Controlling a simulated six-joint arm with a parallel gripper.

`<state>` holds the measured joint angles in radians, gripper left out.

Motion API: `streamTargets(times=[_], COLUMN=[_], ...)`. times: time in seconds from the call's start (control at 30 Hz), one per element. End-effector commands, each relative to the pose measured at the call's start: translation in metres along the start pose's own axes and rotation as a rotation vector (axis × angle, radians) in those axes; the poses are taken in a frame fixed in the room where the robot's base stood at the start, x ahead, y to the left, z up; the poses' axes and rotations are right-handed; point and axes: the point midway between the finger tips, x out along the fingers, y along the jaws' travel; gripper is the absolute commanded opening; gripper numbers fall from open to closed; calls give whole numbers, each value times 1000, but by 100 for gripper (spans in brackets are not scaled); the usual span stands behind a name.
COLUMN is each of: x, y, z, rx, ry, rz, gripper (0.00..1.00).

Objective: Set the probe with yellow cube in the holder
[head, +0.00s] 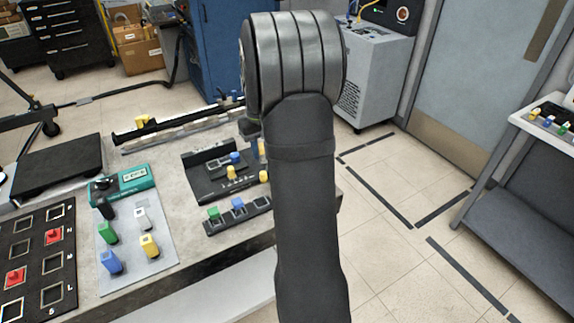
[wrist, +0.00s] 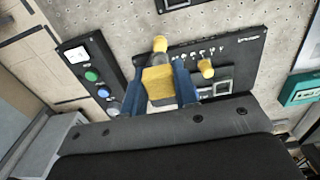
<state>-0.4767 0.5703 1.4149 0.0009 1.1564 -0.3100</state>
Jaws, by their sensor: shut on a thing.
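My gripper (wrist: 162,78) is shut on the yellow cube (wrist: 158,88) of a probe, with one blue finger on each side in the wrist view. A pale yellow round piece (wrist: 160,44) shows just beyond the cube; I cannot tell whether it is part of the held probe. The holder is likely the dark strip (wrist: 68,48) to the left, with a light square near its far end and green (wrist: 91,75) and blue (wrist: 103,92) pieces along it. In the head view, this strip (head: 250,213) lies at the bench's front, and my arm hides most of the gripper.
A black fixture (head: 208,184) with blue and yellow pieces stands behind the strip; it also shows in the wrist view (wrist: 240,55). A grey plate (head: 135,262) with several coloured probes, a teal meter (head: 132,183) and a black slotted board (head: 37,262) lie to the left.

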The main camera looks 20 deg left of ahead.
Motion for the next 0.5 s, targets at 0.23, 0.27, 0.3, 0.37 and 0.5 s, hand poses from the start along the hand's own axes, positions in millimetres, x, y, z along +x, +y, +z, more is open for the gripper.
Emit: streamTargets(times=[0.23,0.27,0.3,0.37,0.5], x=[12,13,15,17,22], y=[-59,-67,-76,-88,-108], z=[-94,-103,-113,-126,-144], rx=[-6,-6,-5,-4,-2], ry=[-1,-1,0,0,-1], rz=[-1,-1,-1,-1,-1], gripper=[3,3,3,3,3])
